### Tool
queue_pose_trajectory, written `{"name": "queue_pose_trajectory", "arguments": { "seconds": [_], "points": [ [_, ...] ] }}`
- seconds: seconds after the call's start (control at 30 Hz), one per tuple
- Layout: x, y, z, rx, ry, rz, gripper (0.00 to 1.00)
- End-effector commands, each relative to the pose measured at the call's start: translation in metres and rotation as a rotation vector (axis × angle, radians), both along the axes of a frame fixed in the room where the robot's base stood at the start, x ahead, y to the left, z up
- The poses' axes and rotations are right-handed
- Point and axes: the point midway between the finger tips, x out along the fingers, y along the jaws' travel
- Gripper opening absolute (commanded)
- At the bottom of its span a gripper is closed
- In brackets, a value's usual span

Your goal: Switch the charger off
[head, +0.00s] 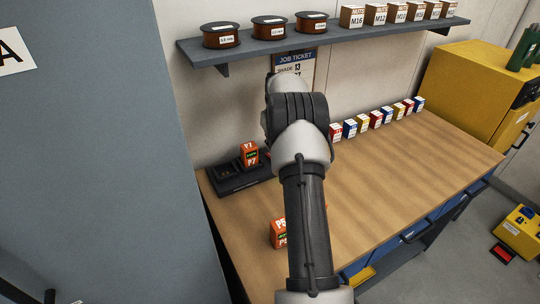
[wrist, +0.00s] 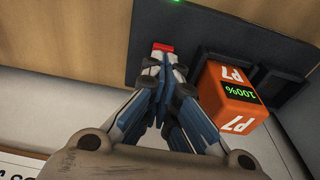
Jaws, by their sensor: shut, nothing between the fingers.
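The charger is a dark flat unit (head: 238,182) at the back left of the workbench, and its dark surface fills the middle of the wrist view (wrist: 205,35). An orange battery marked P7 (head: 249,153) stands in one of its bays; it also shows in the wrist view (wrist: 230,98) with a green 100% display. A red switch (wrist: 162,47) is on the charger, and a green light (wrist: 176,1) glows at the top edge. My gripper (wrist: 164,60) is shut and empty, its tips right at the red switch; I cannot tell whether they touch. In the head view my arm hides the gripper.
Another orange battery (head: 277,233) stands on the workbench (head: 400,165), partly behind my arm. Several small coloured boxes (head: 376,119) line the back. A shelf (head: 330,37) with spools and boxes hangs above. A grey cabinet (head: 130,150) stands left, a yellow cabinet (head: 470,85) right.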

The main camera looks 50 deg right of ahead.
Motion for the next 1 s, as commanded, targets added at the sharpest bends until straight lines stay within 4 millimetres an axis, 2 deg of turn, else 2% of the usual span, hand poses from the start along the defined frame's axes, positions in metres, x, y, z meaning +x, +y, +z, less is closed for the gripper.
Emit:
{"name": "queue_pose_trajectory", "arguments": {
  "seconds": [1.0],
  "points": [
    [0.0000, 0.0000, -0.0095, 0.000, 0.000, 0.000, 0.00]
  ]
}}
